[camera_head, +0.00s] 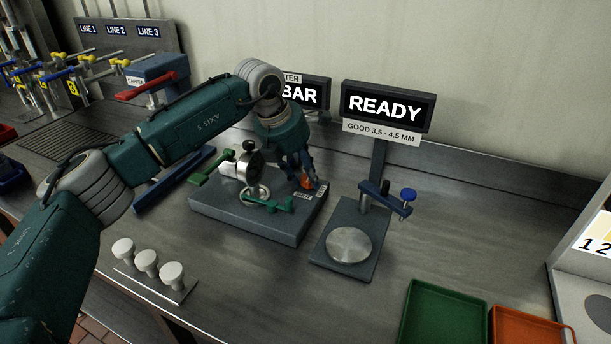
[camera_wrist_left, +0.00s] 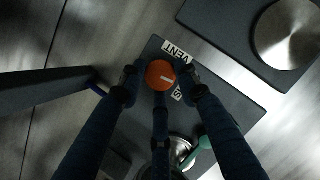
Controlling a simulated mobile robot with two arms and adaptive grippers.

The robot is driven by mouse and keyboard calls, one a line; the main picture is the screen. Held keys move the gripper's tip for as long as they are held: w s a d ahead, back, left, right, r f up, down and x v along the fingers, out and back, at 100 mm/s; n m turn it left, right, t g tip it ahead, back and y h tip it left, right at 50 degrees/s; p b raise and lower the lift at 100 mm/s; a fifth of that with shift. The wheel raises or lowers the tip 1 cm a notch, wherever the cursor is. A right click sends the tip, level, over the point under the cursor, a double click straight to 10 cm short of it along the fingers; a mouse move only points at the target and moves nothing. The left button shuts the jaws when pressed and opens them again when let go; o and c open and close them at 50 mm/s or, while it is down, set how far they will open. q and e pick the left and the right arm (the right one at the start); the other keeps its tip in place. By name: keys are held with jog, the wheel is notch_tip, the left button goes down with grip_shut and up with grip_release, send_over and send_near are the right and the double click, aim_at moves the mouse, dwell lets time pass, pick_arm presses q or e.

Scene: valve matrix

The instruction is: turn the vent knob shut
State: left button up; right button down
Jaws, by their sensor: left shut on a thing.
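The vent knob is a round orange knob with a white mark, in the left wrist view (camera_wrist_left: 160,75), next to a white VENT label (camera_wrist_left: 178,50). In the head view a bit of the orange knob (camera_head: 306,182) shows between my fingers. My left gripper (camera_head: 308,184) points down at the right back of the grey block (camera_head: 250,222). In the left wrist view my left gripper (camera_wrist_left: 160,80) is shut on the knob, its fingers on both sides of it. My right gripper is not in view.
A READY display (camera_head: 385,106) and a stand with a round plate (camera_head: 349,245) are to the right. Green (camera_head: 440,312) and orange (camera_head: 530,326) trays lie front right.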

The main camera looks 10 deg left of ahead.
pick_arm(q)
jog(key=shift+w+r+m+h, duration=0.3)
jog(key=shift+r+m, duration=0.1)
jog(key=shift+m, duration=0.6)
jog(key=shift+d, duration=0.1)
jog(key=o, duration=1)
jog(key=shift+c, duration=0.2)
jog(key=shift+o, duration=0.7)
jog(key=shift+s+f, duration=0.1)
jog(key=shift+s, duration=0.05)
jog(key=shift+f, duration=0.1)
jog(key=v, duration=1.2)
jog(key=shift+w, duration=0.25)
